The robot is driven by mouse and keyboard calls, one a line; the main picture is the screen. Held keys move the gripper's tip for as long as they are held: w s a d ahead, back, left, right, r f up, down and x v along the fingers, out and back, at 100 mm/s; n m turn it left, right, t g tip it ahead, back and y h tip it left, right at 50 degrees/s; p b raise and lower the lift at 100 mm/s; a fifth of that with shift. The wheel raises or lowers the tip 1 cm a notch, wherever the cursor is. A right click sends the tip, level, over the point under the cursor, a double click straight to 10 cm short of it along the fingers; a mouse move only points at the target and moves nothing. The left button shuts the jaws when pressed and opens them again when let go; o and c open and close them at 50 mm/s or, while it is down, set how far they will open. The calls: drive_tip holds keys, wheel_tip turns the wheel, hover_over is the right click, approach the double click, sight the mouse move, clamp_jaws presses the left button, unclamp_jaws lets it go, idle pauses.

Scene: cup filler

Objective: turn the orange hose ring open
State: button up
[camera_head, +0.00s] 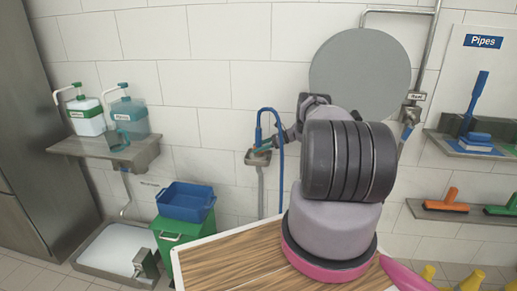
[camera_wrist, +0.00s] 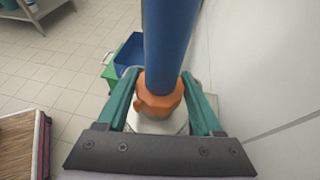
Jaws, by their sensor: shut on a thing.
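The orange hose ring (camera_wrist: 158,101) sits around the lower end of the thick blue hose (camera_wrist: 171,40) in the wrist view. The two green fingers of my gripper (camera_wrist: 160,76) stand on either side of the ring, shut on it. The hose hides part of the ring, so its turn angle cannot be read. In the head view the blue hose (camera_head: 281,160) arches up and down beside the wall. My gripper (camera_head: 264,144) is at the hose's left end there, above a small grey wall fixture (camera_head: 257,158). The ring is too small to make out in that view.
A blue bin (camera_head: 186,201) sits on a green container (camera_head: 172,232) below and left of my gripper. A wooden-topped table (camera_head: 222,262) is in front. A shelf (camera_head: 140,151) with dispenser bottles is at the left. The tiled wall is close behind the hose.

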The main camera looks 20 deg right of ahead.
drive_tip(key=o, duration=1.4)
drive_tip(key=shift+c, duration=0.2)
drive_tip(key=shift+m+t, duration=0.3)
